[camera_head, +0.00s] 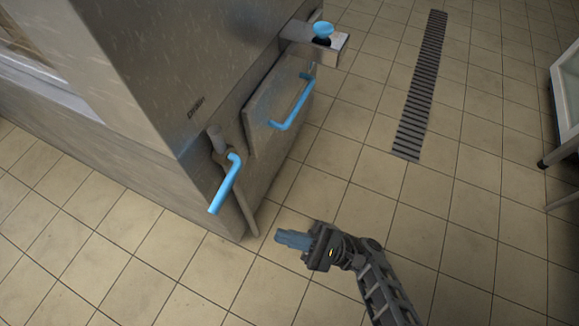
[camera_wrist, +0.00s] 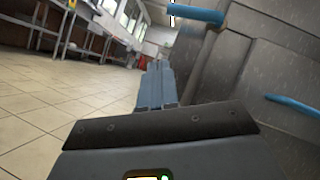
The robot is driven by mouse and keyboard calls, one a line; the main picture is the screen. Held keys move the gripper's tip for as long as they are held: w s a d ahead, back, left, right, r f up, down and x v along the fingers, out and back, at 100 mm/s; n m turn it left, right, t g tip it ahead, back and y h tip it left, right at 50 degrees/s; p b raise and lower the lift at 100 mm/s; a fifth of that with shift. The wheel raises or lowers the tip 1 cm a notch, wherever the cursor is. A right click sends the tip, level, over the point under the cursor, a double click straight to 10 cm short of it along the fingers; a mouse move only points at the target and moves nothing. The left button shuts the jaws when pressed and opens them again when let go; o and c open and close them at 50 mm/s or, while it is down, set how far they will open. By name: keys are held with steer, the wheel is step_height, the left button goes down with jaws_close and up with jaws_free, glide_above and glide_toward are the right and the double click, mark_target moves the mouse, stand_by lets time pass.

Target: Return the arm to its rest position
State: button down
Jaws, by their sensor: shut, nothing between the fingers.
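My gripper (camera_head: 279,238) is in the lower middle of the head view, in the air over the tiled floor and to the right of the metal cabinet's lower corner. Its blue-grey fingers are together and hold nothing. In the wrist view the closed fingers (camera_wrist: 158,72) point away from the camera, beside the cabinet wall. The fingers look apart from the cabinet and its handles.
A steel cabinet (camera_head: 190,80) carries a blue lever handle (camera_head: 226,185), a blue bar handle (camera_head: 292,108) and a blue knob (camera_head: 322,29). A floor drain grate (camera_head: 420,85) lies beyond. A white-edged table (camera_head: 567,85) stands at far right. Floor between is clear.

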steer(key=s+d+f+n+t+h, duration=0.15)
steer(key=s+d+f+h, duration=0.25)
steer(key=s+f+h, duration=0.8)
steer(key=s+d+r+n+t+h, duration=0.3)
steer(key=s+d+t+h, duration=0.35)
steer(key=d, duration=0.55)
steer(key=d+r+n+t+h+p, duration=0.2)
steer(key=r+p, duration=1.2)
steer(key=r, duration=1.4)
steer(key=s+d+r+n+t+h+p, duration=0.1)
steer(key=d+r+n+t+h+p, duration=0.2)
steer(key=r+p, duration=1.1)
step_height(320, 180, up, 16)
steer(key=shift+s+d+f+n+t, duration=0.25)
steer(key=shift+d+n+t, duration=0.25)
steer(key=shift+d+n, duration=0.55)
